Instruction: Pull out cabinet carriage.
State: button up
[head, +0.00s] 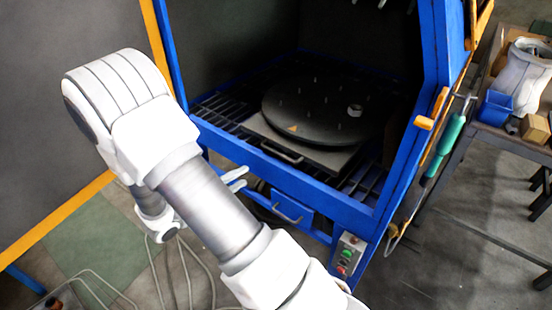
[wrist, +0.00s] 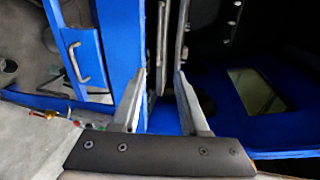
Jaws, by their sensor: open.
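A dark handle (head: 282,151) is on the carriage's front edge, just behind the blue sill (head: 290,174). My gripper (head: 240,178) is open, in front of the sill and to the lower left of the handle in the head view. In the wrist view my gripper (wrist: 160,76) has its fingers spread and nothing clearly held. An upright grey bar (wrist: 162,40) appears beyond the fingertips; I cannot tell if it is the handle.
A lower blue drawer with a handle (head: 287,213) is below the sill; its handle (wrist: 80,62) also shows in the wrist view. A control box (head: 347,256) hangs at the cabinet's lower right. A workbench (head: 500,136) stands at right. Cables lie on the floor.

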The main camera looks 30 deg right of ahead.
jog(key=b, duration=0.3)
send_near(279, 155)
jog(key=shift+n, duration=0.4)
jog(key=x, duration=0.9)
grip_shut()
dwell(0.7)
